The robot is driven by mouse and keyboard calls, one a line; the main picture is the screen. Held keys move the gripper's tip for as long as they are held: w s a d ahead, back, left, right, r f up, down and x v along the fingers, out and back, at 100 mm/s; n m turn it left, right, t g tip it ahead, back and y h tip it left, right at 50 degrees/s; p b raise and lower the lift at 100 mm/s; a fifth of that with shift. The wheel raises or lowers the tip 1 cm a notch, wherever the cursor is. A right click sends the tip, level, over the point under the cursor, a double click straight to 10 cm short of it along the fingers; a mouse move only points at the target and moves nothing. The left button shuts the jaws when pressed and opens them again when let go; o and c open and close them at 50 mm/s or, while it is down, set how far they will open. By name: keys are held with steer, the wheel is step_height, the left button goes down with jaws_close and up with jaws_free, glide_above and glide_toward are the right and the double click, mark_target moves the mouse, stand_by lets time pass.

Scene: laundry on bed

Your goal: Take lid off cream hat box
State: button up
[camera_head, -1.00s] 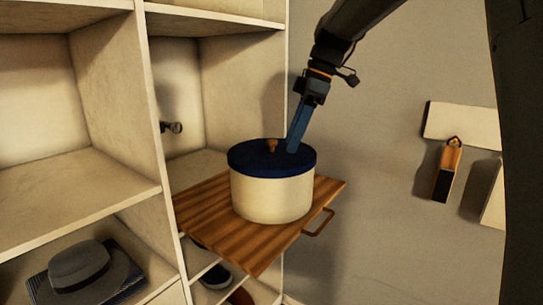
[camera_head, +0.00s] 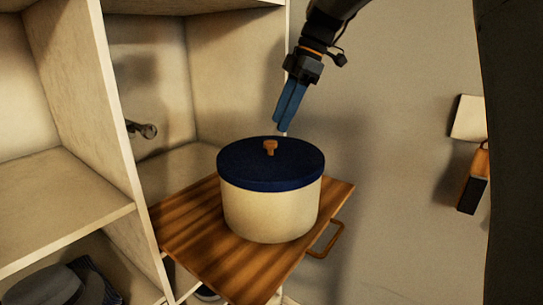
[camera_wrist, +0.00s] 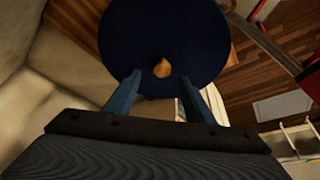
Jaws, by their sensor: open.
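The cream hat box (camera_head: 270,212) stands upright on a pulled-out wooden shelf board (camera_head: 190,235). Its dark blue lid (camera_head: 245,163) sits on top, with a small orange-brown knob (camera_head: 269,147) at the middle. My gripper (camera_head: 282,128) is above the lid, a little to the right of the knob and apart from it. In the wrist view the lid (camera_wrist: 160,30) fills the upper middle. The knob (camera_wrist: 162,68) shows beyond and between the two blue fingertips (camera_wrist: 162,88), which are spread with nothing between them. The box's far side is hidden.
A cream shelf unit (camera_head: 110,110) stands at the left, close to the box. A peg (camera_head: 148,130) sticks out inside it. A grey hat (camera_head: 45,285) lies on a lower shelf. The board has a handle (camera_head: 326,241) at the right. Wall items (camera_head: 474,180) hang at far right.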

mark_target(271, 142)
steer(key=x, duration=0.1)
steer(key=p+x, duration=0.1)
steer(key=x, duration=0.1)
steer(key=p+x, duration=0.1)
steer(key=x, duration=0.1)
steer(key=shift+s+a+r, duration=0.1)
steer(key=shift+s+a, duration=0.05)
steer(key=shift+s, duration=0.1)
steer(key=shift+f, duration=0.4)
steer(key=shift+c, duration=0.3)
jaws_close()
